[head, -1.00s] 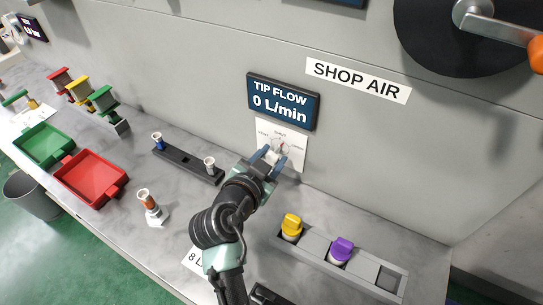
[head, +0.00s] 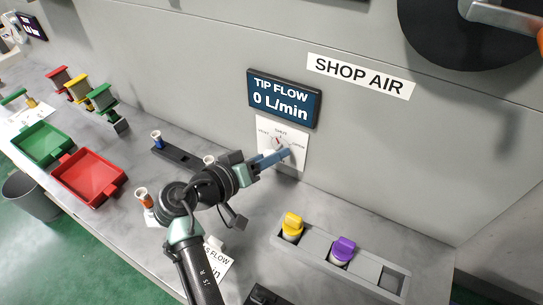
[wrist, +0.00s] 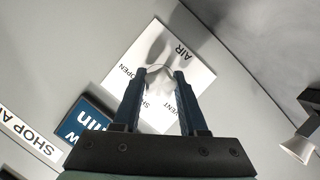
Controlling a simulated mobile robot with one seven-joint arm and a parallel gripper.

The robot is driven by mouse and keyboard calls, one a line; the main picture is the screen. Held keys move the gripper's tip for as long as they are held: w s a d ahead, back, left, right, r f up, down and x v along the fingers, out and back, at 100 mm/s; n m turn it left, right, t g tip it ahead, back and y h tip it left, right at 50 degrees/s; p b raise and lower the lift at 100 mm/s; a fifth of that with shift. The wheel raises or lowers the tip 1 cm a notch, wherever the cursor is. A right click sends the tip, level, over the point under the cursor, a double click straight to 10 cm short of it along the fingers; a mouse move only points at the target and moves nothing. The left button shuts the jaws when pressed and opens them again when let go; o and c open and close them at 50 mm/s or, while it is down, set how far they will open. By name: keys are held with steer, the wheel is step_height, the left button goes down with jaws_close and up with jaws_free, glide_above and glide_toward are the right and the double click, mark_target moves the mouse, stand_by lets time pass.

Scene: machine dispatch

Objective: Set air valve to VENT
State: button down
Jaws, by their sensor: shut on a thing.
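The air valve is a small knob on a white plate (head: 296,163) on the grey wall, lettered VENT at left, SHUT at top and OPEN at right. The plate also shows in the wrist view (wrist: 196,72). A small red mark (head: 278,141) shows on the knob, up and left of its middle, near the SHUT side. My gripper (head: 284,152) reaches the plate from the lower left. In the wrist view its two blue fingers (wrist: 160,76) are shut on the pale valve knob (wrist: 157,82). The fingers hide part of the knob, so its exact setting is unclear.
The TIP FLOW display (head: 283,98) above the plate reads 0 L/min. A SHOP AIR sign (head: 360,77) is at upper right. A holder with yellow (head: 292,222) and purple (head: 343,246) capped pieces stands below right. A dark rack (head: 180,158) and red tray (head: 88,178) are left.

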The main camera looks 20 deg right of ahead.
steer(key=n+h, duration=0.1)
steer(key=n, duration=0.1)
steer(key=n+h+b, duration=0.1)
steer(key=n, duration=0.1)
steer(key=shift+f+n+g+h, duration=0.1)
steer(key=shift+n+g+h, duration=0.2)
steer(key=shift+n+g, duration=0.1)
stand_by(0.4)
steer(key=shift+c, duration=2.2)
jaws_free()
steer(key=b+v, duration=0.1)
steer(key=v, duration=1.2)
steer(key=shift+b, duration=0.4)
